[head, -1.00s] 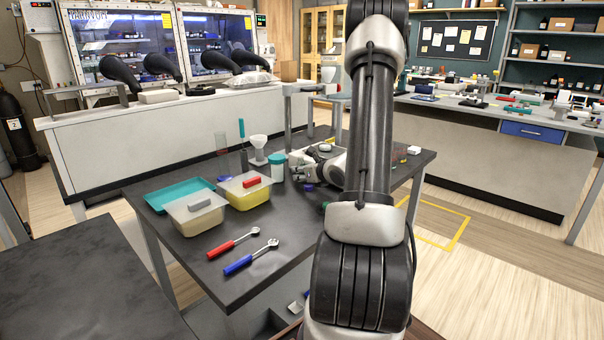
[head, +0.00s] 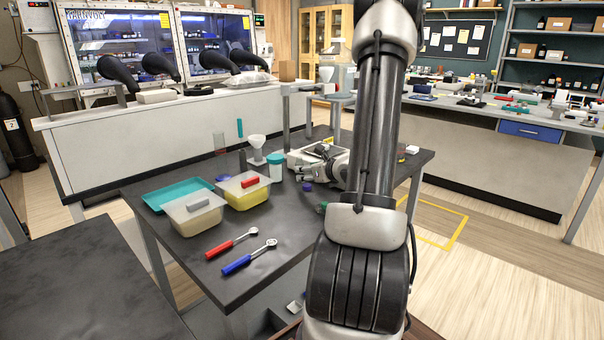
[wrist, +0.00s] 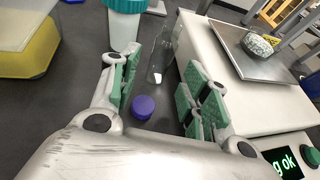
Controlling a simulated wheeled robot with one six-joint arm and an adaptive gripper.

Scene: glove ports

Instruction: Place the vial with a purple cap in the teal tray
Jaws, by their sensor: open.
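A purple cap (wrist: 143,107) shows low between my fingers in the wrist view, nearer the left finger. It also shows as a small purple spot on the dark table in the head view (head: 306,187). The vial body under it cannot be made out. My gripper (wrist: 160,78) is open, its green-padded fingers apart with nothing clasped. In the head view my gripper (head: 322,172) is low over the table, partly hidden by my arm. The teal tray (head: 160,200) lies at the table's left, behind two lidded tubs.
A clear glass piece (wrist: 160,52) is beyond the cap. A teal-lidded jar (head: 275,172) and a white funnel (head: 256,147) stand left of my gripper. A white balance (wrist: 235,75) is close on the right. Red (head: 232,243) and blue (head: 248,258) tools lie in front.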

